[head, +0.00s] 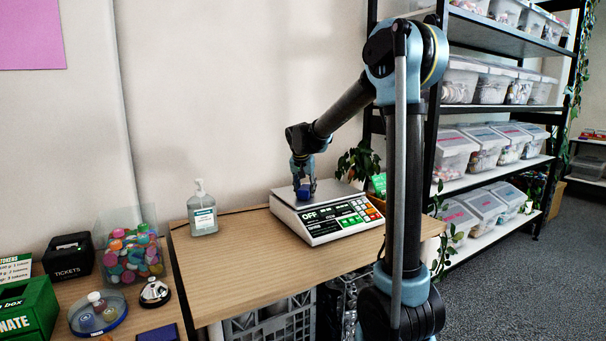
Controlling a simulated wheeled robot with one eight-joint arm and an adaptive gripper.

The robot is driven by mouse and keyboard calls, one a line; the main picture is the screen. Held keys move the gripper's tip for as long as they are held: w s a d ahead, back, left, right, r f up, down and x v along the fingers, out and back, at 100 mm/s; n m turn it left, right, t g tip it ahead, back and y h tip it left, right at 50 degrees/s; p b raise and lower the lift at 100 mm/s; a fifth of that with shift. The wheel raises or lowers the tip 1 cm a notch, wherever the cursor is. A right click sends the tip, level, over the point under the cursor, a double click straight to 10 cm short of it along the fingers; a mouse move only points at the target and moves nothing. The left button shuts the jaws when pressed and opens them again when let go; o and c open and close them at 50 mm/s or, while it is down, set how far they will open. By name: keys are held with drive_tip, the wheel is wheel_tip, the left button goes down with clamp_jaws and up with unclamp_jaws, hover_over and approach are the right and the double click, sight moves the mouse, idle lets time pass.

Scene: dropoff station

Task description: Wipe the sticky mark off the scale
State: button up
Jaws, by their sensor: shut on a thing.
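The scale (327,226) stands on the wooden table, with a flat grey plate on top and a green display and keypad in front, the word OFF showing. My gripper (303,186) points down over the left part of the scale's plate. It is shut on a small blue thing (304,193), which looks like a sponge or cloth. The blue thing is at or very near the plate; I cannot tell whether it touches. No sticky mark can be made out on the plate; part of the plate is hidden by my gripper.
A sanitizer bottle (202,209) stands on the table left of the scale. Potted plants (359,162) are behind the scale. A bin of colored caps (131,250), a black TICKETS box (69,257) and a green box (27,309) are at left. The table front is clear.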

drive_tip(key=shift+w+d+r, duration=0.1)
drive_tip(key=shift+d+r, duration=0.1)
drive_tip(key=shift+r, duration=0.65)
drive_tip(key=shift+a+r, duration=0.15)
drive_tip(key=shift+r, duration=2.9)
